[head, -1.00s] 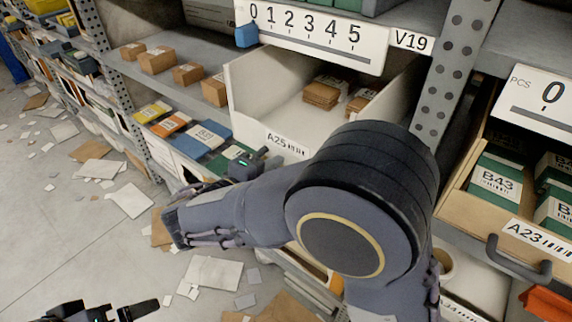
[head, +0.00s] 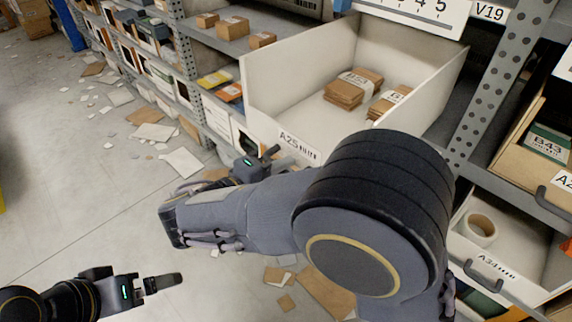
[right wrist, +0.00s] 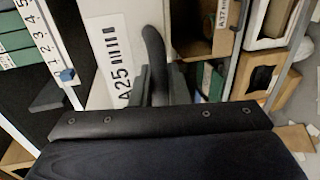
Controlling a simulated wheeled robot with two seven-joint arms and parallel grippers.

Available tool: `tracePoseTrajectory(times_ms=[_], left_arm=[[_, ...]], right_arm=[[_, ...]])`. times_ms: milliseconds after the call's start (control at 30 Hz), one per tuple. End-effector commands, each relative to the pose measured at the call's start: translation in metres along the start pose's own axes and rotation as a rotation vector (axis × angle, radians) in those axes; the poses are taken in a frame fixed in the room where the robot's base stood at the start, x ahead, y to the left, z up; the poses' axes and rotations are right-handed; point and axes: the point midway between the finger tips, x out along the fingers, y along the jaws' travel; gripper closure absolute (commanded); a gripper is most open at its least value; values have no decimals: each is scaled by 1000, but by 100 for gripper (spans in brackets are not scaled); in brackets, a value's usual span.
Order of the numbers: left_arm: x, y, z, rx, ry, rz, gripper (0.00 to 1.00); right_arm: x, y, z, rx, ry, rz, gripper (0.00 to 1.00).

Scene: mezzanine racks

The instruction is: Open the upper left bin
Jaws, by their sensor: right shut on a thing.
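The upper left bin (head: 411,97) is a white open-topped bin labelled A25, drawn out well past its shelf. Several small brown cartons (head: 352,88) lie in it. Its white front and A25 label also show in the right wrist view (right wrist: 112,60). My right gripper (head: 268,158) is at the bin's front and is shut on its dark curved handle (right wrist: 153,45). In the head view the handle is mostly hidden by my gripper and arm. My left gripper (head: 165,283) is low at the left, over the floor and away from the bins; its finger gap cannot be made out.
A lower bin labelled A34 (head: 497,265) holds a tape roll (head: 481,230). A bin with green boxes (head: 545,143) is at the right, beyond a perforated grey post (head: 497,80). Cardboard scraps (head: 183,162) litter the floor. Open floor (head: 60,190) lies at the left.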

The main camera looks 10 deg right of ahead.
Motion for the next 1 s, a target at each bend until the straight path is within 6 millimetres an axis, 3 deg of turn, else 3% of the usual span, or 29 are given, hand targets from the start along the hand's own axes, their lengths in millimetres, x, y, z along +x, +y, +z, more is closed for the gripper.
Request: tracePoseTrajectory(times_ms=[533, 567, 667, 1000], left_arm=[[0, 0, 0, 0, 0, 0, 0], [0, 0, 0, 0, 0, 0, 0], [0, 0, 0, 0, 0, 0, 0], [0, 0, 0, 0, 0, 0, 0]], right_arm=[[-4, -1, 0, 1, -2, -1, 100], [-4, -1, 0, 1, -2, -1, 83], [-3, -1, 0, 1, -2, -1, 70], [-4, 0, 0, 1, -1, 0, 68]])
